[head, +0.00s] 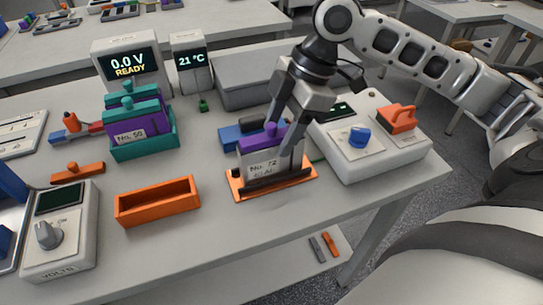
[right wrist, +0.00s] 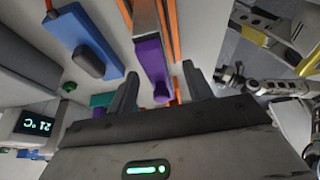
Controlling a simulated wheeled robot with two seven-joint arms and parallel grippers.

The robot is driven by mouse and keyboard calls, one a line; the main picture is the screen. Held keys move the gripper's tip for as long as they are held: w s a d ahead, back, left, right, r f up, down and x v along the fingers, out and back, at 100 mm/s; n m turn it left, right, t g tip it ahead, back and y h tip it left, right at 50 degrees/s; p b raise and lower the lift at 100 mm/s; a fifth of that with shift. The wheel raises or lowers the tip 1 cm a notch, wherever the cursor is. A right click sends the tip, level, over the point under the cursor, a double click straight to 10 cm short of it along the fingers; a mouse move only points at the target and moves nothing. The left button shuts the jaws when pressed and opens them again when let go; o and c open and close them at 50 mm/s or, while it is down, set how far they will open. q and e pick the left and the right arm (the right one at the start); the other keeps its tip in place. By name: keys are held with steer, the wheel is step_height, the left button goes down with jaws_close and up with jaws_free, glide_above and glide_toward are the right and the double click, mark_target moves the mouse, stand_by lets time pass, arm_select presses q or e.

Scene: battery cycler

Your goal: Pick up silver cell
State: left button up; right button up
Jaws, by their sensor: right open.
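The silver cell (head: 262,163) stands upright in an orange-based holder (head: 303,178) on the table. It has a grey body, a white label reading No. 72 and a purple top (head: 256,139) with a knob. My right gripper (head: 280,140) is above and around the top of the cell, its fingers pointing down. In the right wrist view the purple top (right wrist: 151,62) lies between the two open fingers (right wrist: 160,92), with a gap on each side. Nothing is gripped.
A teal holder (head: 145,150) with purple cells stands to the left, before the 0.0 V display (head: 130,66). An empty orange tray (head: 157,203) lies front left. A grey box with a blue knob (head: 360,136) stands close on the right. A blue block (head: 229,136) sits behind the cell.

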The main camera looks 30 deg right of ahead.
mark_target(271, 157)
steer(key=x, duration=0.4)
steer(key=shift+w+a+f, duration=0.1)
steer(key=shift+w+f, duration=0.05)
jaws_close()
